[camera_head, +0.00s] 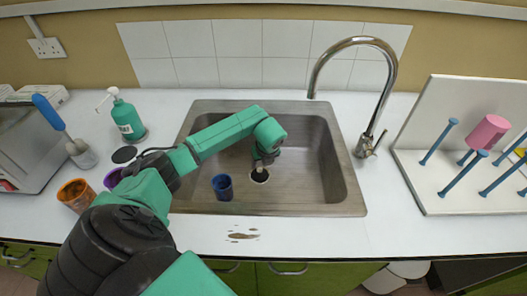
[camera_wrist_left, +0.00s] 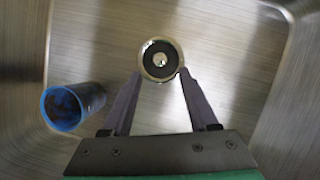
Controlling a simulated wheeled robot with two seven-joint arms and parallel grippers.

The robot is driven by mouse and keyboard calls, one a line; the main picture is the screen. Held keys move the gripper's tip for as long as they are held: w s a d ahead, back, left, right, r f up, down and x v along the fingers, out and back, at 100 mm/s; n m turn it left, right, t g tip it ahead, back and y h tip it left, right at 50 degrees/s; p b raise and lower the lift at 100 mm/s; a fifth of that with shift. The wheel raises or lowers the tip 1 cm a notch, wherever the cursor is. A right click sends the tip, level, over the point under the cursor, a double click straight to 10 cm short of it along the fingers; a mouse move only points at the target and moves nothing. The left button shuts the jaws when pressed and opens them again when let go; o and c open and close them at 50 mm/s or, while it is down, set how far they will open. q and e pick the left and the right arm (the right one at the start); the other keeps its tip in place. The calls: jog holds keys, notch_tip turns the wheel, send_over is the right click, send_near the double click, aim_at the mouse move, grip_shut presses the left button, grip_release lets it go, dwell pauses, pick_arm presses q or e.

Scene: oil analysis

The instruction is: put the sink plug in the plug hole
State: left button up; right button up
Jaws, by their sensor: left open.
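The plug hole's bright metal rim (camera_wrist_left: 145,68) is in the sink floor. A dark round disc with a shiny centre, looking like the sink plug (camera_wrist_left: 160,48), lies within the rim in the left wrist view. Whether it is fully seated I cannot tell. In the head view the hole (camera_head: 260,178) is partly hidden by my gripper. My left gripper (camera_wrist_left: 160,73) is open, pointing down, its fingertips at either side of the rim's near edge. It also shows in the head view (camera_head: 264,161). My right gripper is out of view.
A blue cup (camera_head: 223,188) is in the sink (camera_head: 320,165), left of the hole. The tap (camera_head: 385,90) stands at the back right. A green soap bottle (camera_head: 127,118), a black disc (camera_head: 124,154) and an orange cup (camera_head: 74,194) are on the left counter. A drying rack (camera_head: 436,190) is right.

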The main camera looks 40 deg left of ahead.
pick_arm(q)
jog(key=v, duration=0.5)
jog(key=shift+s+d+r+b, duration=0.1)
jog(key=shift+r+b, duration=0.1)
jog(key=shift+b, duration=0.15)
